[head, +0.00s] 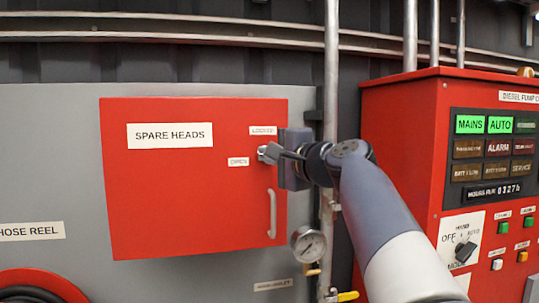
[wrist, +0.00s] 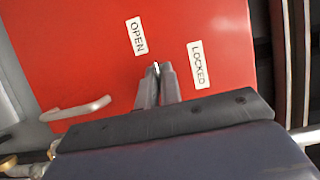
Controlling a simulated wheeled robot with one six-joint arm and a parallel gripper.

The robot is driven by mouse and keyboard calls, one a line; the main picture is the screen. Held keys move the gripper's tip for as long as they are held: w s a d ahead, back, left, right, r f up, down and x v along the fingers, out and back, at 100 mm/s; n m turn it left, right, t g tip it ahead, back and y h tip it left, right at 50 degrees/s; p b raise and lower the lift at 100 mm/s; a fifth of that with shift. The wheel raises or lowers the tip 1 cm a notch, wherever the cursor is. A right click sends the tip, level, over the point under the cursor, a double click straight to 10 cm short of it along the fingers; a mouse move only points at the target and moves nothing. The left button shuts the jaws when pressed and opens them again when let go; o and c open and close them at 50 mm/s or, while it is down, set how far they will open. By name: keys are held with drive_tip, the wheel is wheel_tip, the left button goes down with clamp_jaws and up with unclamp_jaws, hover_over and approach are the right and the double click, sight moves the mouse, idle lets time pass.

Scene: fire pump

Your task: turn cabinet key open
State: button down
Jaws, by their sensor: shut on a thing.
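The red cabinet door (head: 160,200) reads SPARE HEADS and is closed. Its key (head: 262,151) sits at the lock near the door's right edge; only a small light bit of the key (wrist: 156,66) shows in the wrist view. My gripper (head: 269,153) comes from the right and is shut on the key. Its fingers meet at the lock in the wrist view (wrist: 157,76) and hide most of the key, so I cannot tell its exact angle. The LOCKED label (head: 263,130) is above the key and the OPEN label (head: 239,162) is at its lower left.
A pale door handle (head: 272,213) is below the lock. A red pump control panel (head: 400,125) is at the right. A red hose reel (head: 40,282) is at the lower left.

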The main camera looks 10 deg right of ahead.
drive_tip(key=c, duration=1.6)
unclamp_jaws()
drive_tip(key=b+v, duration=0.3)
drive_tip(key=v, duration=0.8)
drive_tip(key=shift+a, duration=0.1)
drive_tip(key=p+x, duration=0.3)
drive_tip(key=x, duration=0.8)
